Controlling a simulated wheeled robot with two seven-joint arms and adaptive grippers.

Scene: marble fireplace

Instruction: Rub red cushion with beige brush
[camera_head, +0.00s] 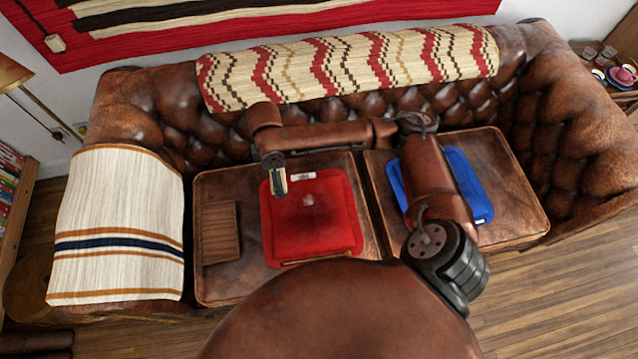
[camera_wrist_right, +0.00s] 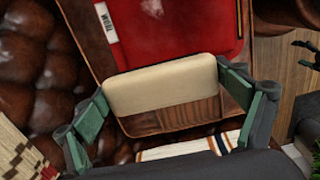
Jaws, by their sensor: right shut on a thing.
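The red cushion (camera_head: 320,225) lies flat on the left seat of the brown leather sofa, with a white label at its top edge. It also shows at the top of the right wrist view (camera_wrist_right: 185,30). My right gripper (camera_head: 279,190) is over the cushion's upper left part. In the right wrist view its green fingers are shut on the beige brush (camera_wrist_right: 160,85), one at each end. I see the brush's broad, smooth beige face; its other side is hidden. I cannot tell whether the brush touches the cushion. My left gripper is not clearly seen in either view.
A slatted brown wooden piece (camera_head: 219,232) lies left of the red cushion. A blue cushion (camera_head: 465,180) is on the right seat, partly behind my arm. A striped white blanket (camera_head: 115,222) covers the left armrest; a patterned throw (camera_head: 350,65) covers the backrest.

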